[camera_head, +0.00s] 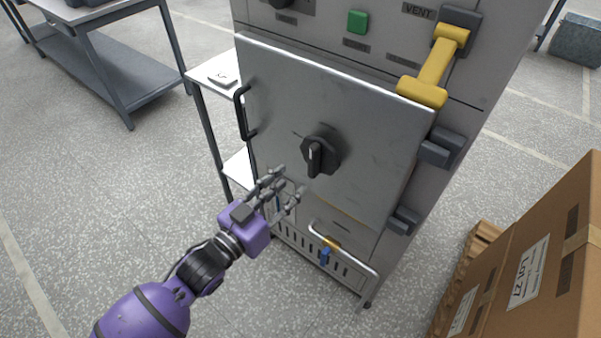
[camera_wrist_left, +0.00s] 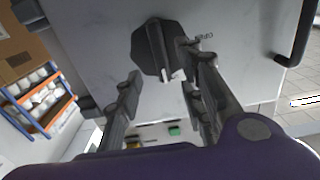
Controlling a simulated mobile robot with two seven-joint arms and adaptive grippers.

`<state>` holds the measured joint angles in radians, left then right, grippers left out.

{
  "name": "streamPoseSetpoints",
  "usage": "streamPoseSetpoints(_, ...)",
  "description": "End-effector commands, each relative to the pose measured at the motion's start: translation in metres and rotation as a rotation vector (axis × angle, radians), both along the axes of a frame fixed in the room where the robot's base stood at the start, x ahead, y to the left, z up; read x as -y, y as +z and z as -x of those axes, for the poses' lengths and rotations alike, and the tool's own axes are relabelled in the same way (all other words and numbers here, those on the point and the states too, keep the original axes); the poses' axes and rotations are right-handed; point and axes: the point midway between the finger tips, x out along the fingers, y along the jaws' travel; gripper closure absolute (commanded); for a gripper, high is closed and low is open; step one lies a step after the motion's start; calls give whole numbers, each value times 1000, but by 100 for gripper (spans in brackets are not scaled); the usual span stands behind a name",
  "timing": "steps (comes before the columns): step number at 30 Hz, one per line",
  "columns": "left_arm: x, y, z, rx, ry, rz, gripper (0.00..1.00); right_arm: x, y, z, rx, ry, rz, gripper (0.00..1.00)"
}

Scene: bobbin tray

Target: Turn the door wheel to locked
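The door wheel (camera_head: 320,155) is a dark knob with a raised grip bar, mounted on the grey metal door (camera_head: 372,130) of the cabinet. Its bar points roughly downward in the head view. The door looks closed. In the left wrist view the door wheel (camera_wrist_left: 153,50) shows large, just beyond the fingertips. My left gripper (camera_head: 286,187) is open and empty, a little below and left of the wheel in the head view. Its fingers look apart from the wheel, though the exact gap is hard to tell. My right gripper is in neither view.
A black door handle (camera_head: 243,113) stands out at the door's left edge. A yellow-gripped lever (camera_head: 437,66) is at the upper right, near a green button (camera_head: 357,21). A cardboard box (camera_head: 530,270) stands at the right.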

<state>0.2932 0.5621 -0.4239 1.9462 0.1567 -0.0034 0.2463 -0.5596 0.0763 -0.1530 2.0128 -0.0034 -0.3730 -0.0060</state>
Motion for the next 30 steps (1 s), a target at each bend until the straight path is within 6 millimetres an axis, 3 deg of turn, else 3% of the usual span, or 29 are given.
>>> streamPoseSetpoints(3, -14, 0, 18, -1, 0, -1, 64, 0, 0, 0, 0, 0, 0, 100)
streamPoseSetpoints(9, -24, 0, 33, 1, 0, 1, 64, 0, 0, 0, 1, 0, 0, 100)
streamPoseSetpoints(26, -25, 1, 35, 1, 0, 0, 64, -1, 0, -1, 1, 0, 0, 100)
streamPoseSetpoints(30, -30, -12, 33, -9, 14, -70, 64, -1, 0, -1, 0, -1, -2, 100)
